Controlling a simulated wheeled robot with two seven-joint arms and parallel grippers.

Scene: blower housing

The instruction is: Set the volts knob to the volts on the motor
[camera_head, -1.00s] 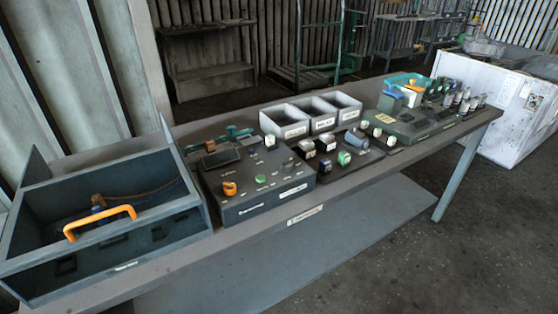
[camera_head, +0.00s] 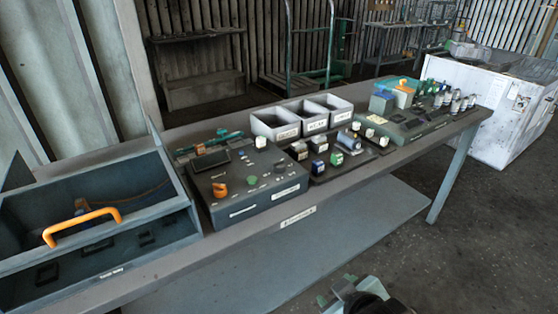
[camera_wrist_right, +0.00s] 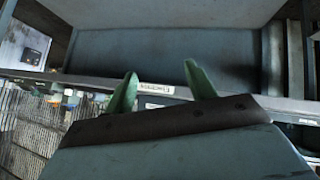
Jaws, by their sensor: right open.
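A dark control box (camera_head: 235,212) stands on the bench and carries an orange knob (camera_head: 219,190), a green button (camera_head: 251,181), a white-capped knob (camera_head: 261,142) and a dark screen (camera_head: 210,159). Its labels are too small to read, so I cannot tell which knob is volts. A silver cylinder (camera_head: 347,140), perhaps a motor, lies among small parts right of the box; no voltage is legible. My right gripper (camera_head: 345,295) is at the bottom edge, in front of and below the bench. Its green fingers (camera_wrist_right: 160,88) are apart and empty in the wrist view. My left gripper is out of view.
An open bin with an orange handle (camera_head: 82,226) stands left of the box. Three light bins (camera_head: 275,137) stand behind the small parts. Another dark panel (camera_head: 415,127) with several parts is farther right. The bench front edge (camera_head: 290,228) lies between my right gripper and the box.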

